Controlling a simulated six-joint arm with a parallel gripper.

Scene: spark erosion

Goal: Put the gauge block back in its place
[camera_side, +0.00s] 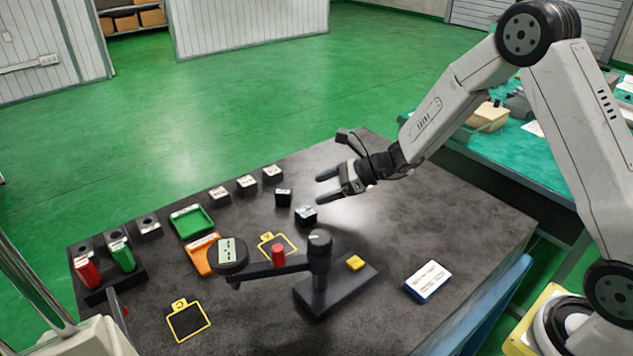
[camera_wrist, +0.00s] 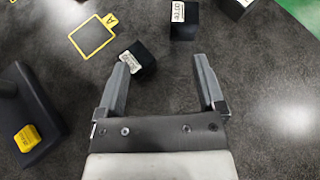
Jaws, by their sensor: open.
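I cannot tell for certain which block is the gauge block. A black block with a white label (camera_side: 306,216) sits on the dark table just below and in front of my gripper (camera_side: 321,188). In the wrist view this block (camera_wrist: 144,57) appears tilted beside the left fingertip. My gripper (camera_wrist: 164,64) is open, with nothing between its fingers. Another black labelled block (camera_side: 283,198) stands a little farther back; it also shows in the wrist view (camera_wrist: 184,20). A yellow outline marked A (camera_wrist: 92,38) lies left of the nearer block, empty in the wrist view.
A black stand (camera_side: 322,292) with a round head and yellow button (camera_side: 355,263) stands in front. Several labelled blocks line the back edge. A green tray (camera_side: 192,222), orange tray (camera_side: 200,256), second yellow outline (camera_side: 188,320) and blue-white box (camera_side: 428,281) lie around.

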